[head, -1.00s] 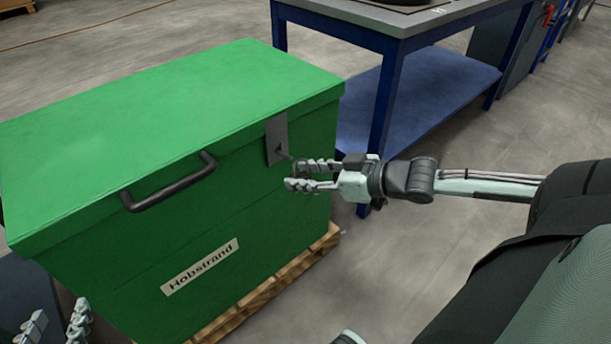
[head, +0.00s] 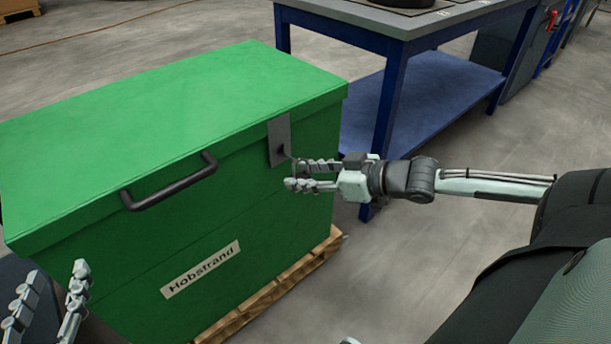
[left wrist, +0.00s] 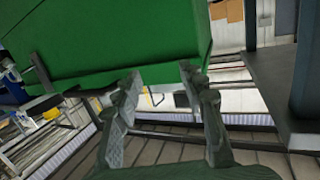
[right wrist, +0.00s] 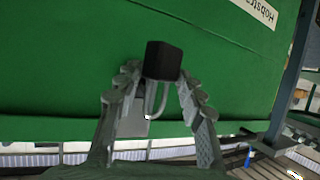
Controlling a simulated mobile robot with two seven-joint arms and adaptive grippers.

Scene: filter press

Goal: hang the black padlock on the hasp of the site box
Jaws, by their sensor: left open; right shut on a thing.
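The green site box (head: 160,130) has a grey hasp plate (head: 279,140) at the right end of its front. My right gripper (head: 300,175) is just in front of the hasp, shut on the black padlock (right wrist: 163,60). In the right wrist view, the padlock's body is between the fingertips (right wrist: 157,78). Its grey shackle (right wrist: 153,102) points toward the hasp plate (right wrist: 133,127). I cannot tell whether the shackle passes through the hasp. In the head view the fingers mostly hide the padlock. My left gripper (head: 54,285) is open and empty, low at the left before the box.
A black handle (head: 170,184) sticks out from the box front, left of the hasp. The box stands on a wooden pallet (head: 268,298). A blue workbench (head: 390,90) stands behind and right of the box. The floor (head: 430,250) in front of the bench is clear.

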